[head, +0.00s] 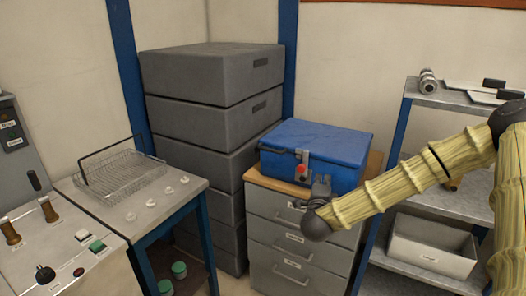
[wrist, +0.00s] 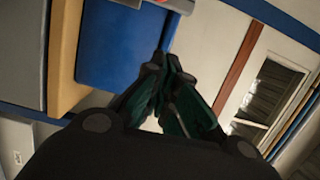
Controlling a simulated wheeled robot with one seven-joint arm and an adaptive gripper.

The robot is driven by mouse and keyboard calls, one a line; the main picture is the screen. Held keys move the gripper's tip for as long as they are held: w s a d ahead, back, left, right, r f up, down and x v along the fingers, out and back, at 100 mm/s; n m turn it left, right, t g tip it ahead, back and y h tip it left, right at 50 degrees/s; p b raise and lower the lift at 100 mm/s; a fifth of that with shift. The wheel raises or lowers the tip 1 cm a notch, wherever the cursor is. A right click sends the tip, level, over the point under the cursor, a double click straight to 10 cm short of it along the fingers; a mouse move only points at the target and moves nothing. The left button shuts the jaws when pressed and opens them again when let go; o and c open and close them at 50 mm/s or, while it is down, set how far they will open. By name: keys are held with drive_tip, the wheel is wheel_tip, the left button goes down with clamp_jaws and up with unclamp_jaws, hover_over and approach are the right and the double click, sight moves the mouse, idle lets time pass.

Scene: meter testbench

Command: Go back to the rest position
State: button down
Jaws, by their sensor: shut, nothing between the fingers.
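My gripper (wrist: 172,85) is shut and empty in the wrist view, its dark green fingers together. In the head view my gripper (head: 318,188) shows small and grey at the end of my pale yellow sleeved arm. It appears in front of the blue case (head: 330,140), near the red and grey latch. I cannot tell whether it touches the case. The case is closed on top of the grey drawer cabinet (head: 272,225). A blue surface (wrist: 115,45), likely the case, shows in the wrist view.
Grey stacked boxes (head: 205,75) stand at the back. A table (head: 185,200) with a wire basket (head: 120,172) is on the left, beside a control panel (head: 60,250). A metal shelf (head: 440,98) with a grey bin (head: 430,245) stands behind my arm on the right.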

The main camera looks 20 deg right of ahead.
drive_tip(key=s+a+f+n+g+y, duration=0.2)
drive_tip(key=s+a+f+n+y, duration=0.4)
drive_tip(key=a+f, duration=0.5)
drive_tip(key=s+a+f+n+g+y, duration=0.25)
drive_tip(key=s+a+f+n, duration=0.45)
drive_tip(key=f, duration=0.8)
drive_tip(key=s+a+f+n+g+y, duration=0.2)
drive_tip(key=s+a+f+n+g, duration=0.3)
drive_tip(key=s+f, duration=0.55)
drive_tip(key=s+f+n+g, duration=0.2)
drive_tip(key=s+n, duration=0.1)
drive_tip(key=s, duration=0.7)
drive_tip(key=s+f+n+g, duration=0.2)
drive_tip(key=s+n+g, duration=0.1)
drive_tip(key=s, duration=0.8)
drive_tip(key=shift+d, duration=0.25)
drive_tip(key=shift+h, duration=0.25)
